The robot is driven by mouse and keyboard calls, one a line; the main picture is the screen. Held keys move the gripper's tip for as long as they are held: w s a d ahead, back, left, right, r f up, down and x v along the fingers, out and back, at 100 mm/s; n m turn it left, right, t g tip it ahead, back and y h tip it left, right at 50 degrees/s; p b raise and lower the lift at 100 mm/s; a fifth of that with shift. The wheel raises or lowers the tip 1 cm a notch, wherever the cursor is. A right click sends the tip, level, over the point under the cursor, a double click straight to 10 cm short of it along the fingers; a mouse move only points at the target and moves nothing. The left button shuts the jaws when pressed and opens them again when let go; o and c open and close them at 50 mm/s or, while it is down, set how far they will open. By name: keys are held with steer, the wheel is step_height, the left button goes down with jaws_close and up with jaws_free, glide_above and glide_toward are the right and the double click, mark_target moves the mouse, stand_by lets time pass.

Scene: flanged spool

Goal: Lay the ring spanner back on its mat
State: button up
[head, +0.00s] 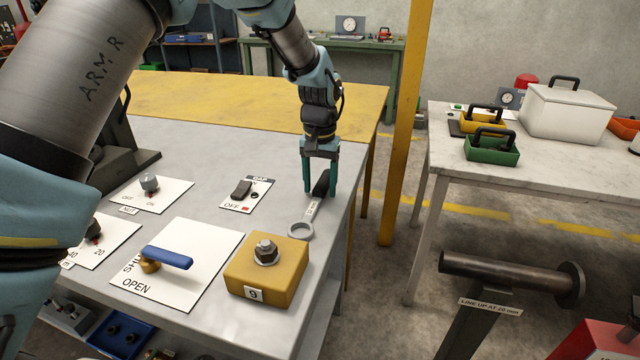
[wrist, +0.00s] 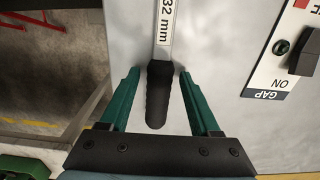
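The ring spanner (head: 301,230) lies on the grey bench top near its right edge, its ring towards the front and its black handle (head: 321,184) towards the back. In the wrist view its shank reads "32 mm" and its black grip (wrist: 159,100) points towards my gripper. My gripper (head: 320,190) points down over the handle, its green fingers on either side. In the wrist view my gripper (wrist: 159,74) is open, with a gap between each finger and the grip. I cannot make out a mat for the spanner in either view.
A yellow block with a bolt (head: 265,270) stands just in front of the ring. A GAP switch panel (head: 246,194) lies left of my gripper, and a blue-handled valve panel (head: 205,285) is further front-left. The bench's right edge is close to the spanner.

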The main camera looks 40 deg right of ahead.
steer(key=shift+o, duration=0.5)
step_height(320, 180, up, 11)
steer(key=b, duration=0.2)
steer(key=w+a+n, duration=0.3)
steer(key=w+a, duration=0.5)
steer(key=a, duration=0.5)
steer(key=w+a+f+n+t, duration=0.1)
steer(key=a+n, duration=0.1)
steer(key=a, duration=1)
steer(key=w+a+f+n, duration=0.1)
steer(key=a+f+n, duration=0.1)
steer(key=a, duration=1)
steer(key=s+a+f+n, duration=0.1)
steer(key=s+a, duration=0.2)
steer(key=a, duration=0.3)
steer(key=s+a+f+n, duration=0.1)
steer(key=s+a+n, duration=0.1)
steer(key=a, duration=0.4)
steer(key=shift+s+t, duration=0.3)
steer(key=shift+s, duration=0.25)
steer(key=shift+a, duration=0.1)
steer(key=shift+c, duration=0.3)
